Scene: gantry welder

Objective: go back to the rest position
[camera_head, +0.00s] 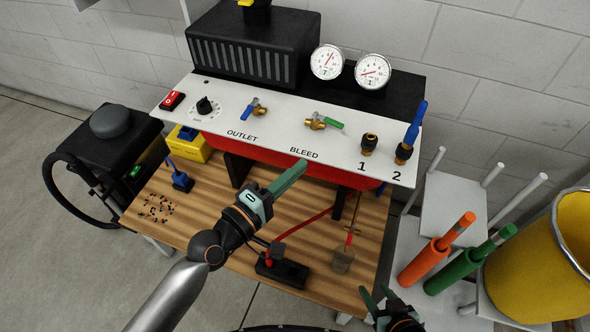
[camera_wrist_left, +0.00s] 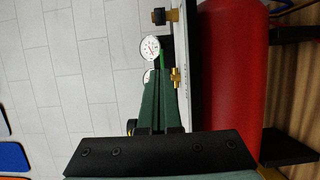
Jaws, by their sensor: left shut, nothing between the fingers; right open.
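My left gripper (camera_head: 300,166) is shut and empty. Its green fingers reach up over the wooden table, just below the BLEED label at the front edge of the white panel (camera_head: 225,117). In the left wrist view its closed fingers (camera_wrist_left: 163,85) point up the picture, with the panel edge and the red tank (camera_wrist_left: 235,80) to their right. My right gripper (camera_head: 377,294) is open and empty at the bottom of the head view, beside the table's right front corner. Its lower part is cut off by the picture edge.
The wooden table (camera_head: 215,205) carries a black stand (camera_head: 283,271) and a small brush-like tool (camera_head: 342,260). The panel bears valves and a red switch (camera_head: 172,101). Orange (camera_head: 425,262) and green (camera_head: 458,272) cylinders and a yellow bin (camera_head: 530,275) stand at right.

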